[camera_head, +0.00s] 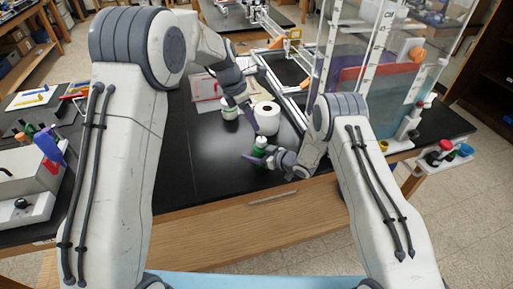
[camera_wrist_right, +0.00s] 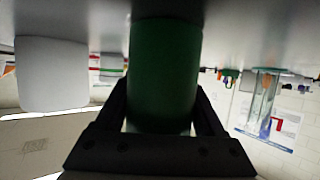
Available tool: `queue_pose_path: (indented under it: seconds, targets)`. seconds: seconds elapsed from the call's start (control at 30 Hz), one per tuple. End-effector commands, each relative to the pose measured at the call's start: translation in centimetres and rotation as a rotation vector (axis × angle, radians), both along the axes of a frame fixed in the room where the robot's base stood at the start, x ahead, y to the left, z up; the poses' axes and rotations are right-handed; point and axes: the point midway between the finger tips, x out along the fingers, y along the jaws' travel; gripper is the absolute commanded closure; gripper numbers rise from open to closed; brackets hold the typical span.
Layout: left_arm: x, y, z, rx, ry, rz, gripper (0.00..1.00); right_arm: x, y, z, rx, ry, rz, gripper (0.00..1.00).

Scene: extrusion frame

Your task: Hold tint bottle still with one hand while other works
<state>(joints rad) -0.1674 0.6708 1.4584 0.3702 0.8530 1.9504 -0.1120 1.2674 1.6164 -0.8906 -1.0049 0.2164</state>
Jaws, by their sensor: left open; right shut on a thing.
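The tint bottle (camera_head: 260,147), dark green with a white cap, stands upright near the front edge of the black bench in the head view. My right gripper (camera_head: 268,157) is shut around its lower body. In the right wrist view, the green bottle (camera_wrist_right: 163,78) fills the space between the dark fingers of that gripper (camera_wrist_right: 162,125), and the picture appears upside down. My left gripper (camera_head: 251,119) is open, pointing down above and just behind the bottle's cap, apart from it. Its fingers are small and partly hidden in the head view.
A white roll (camera_head: 267,117) stands close behind the bottle. A white jar with a green band (camera_head: 230,112) stands behind my left gripper. A metal extrusion frame and clear panels (camera_head: 345,75) stand at right. The bench left of the bottle (camera_head: 200,165) is clear.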

Motion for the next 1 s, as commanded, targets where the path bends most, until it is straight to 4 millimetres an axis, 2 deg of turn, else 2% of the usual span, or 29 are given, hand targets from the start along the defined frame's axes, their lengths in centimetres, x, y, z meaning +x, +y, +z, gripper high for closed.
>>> queue_pose_path:
  seconds: [0.3, 0.5, 0.63, 0.77, 1.0]
  targets:
    - [1.3, -2.9, 1.7, 0.166, 0.081, -0.12, 0.44, 0.0, 0.0, 0.0, 0.001, -0.001, 0.0, 0.94]
    - [1.6, -3.3, 2.8, 0.279, 0.112, -0.131, 0.44, 0.0, 0.0, 0.1, 0.0, -0.001, 0.0, 0.94]
    - [1.7, -3.4, 2.9, 0.312, 0.121, -0.13, 0.44, 0.0, 0.0, 0.1, 0.0, -0.001, 0.0, 0.94]
    - [1.6, -3.4, 1.7, 0.318, 0.125, -0.129, 0.44, 0.0, 0.0, 0.1, 0.0, -0.001, 0.0, 0.94]
    - [1.5, -3.3, -3.0, 0.316, 0.126, -0.13, 0.44, 0.0, 0.0, 0.1, 0.001, -0.002, 0.0, 0.94]
